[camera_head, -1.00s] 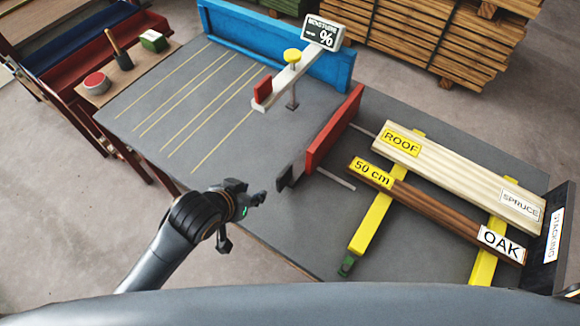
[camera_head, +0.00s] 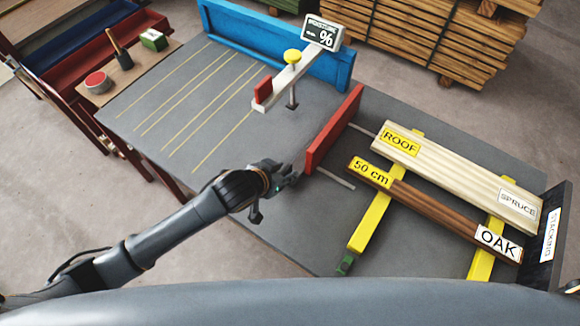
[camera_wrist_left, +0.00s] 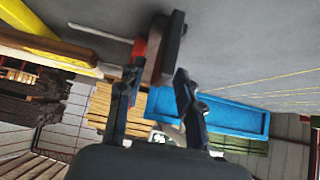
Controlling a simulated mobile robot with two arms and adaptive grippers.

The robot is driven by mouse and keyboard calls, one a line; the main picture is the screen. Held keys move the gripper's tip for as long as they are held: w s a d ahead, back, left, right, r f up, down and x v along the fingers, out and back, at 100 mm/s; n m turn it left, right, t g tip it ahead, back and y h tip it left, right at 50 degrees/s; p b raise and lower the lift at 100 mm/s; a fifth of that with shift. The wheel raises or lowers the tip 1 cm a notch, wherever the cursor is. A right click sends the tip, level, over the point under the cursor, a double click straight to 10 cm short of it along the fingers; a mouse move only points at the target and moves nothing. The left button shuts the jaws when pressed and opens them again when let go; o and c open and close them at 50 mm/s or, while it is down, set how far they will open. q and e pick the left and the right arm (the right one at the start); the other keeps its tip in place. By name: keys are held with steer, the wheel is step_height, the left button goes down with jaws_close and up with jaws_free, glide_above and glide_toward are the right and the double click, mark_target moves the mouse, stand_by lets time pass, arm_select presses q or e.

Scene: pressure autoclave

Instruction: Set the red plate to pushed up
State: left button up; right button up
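The long red plate (camera_head: 335,128) stands on edge on the grey table, with two thin metal rods behind it on its right side. In the left wrist view the red plate (camera_wrist_left: 139,48) shows as a small strip beside a dark handle block (camera_wrist_left: 172,48). My left gripper (camera_head: 295,172) is at the plate's near end and hides the handle in the head view. In the left wrist view its two fingers (camera_wrist_left: 155,88) are apart, with the handle in the gap ahead of them. I cannot tell whether they touch it.
The grey table (camera_head: 165,110) has yellow lines and a blue fence (camera_head: 280,45). A moisture meter (camera_head: 322,33) on a post carries a small red block (camera_head: 263,89). Right of the plate, a ROOF board (camera_head: 455,175) and an OAK board (camera_head: 440,213) lie on yellow bars.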

mark_target(290, 170)
arm_select(q)
steer(key=shift+x, duration=2.15)
jaws_close()
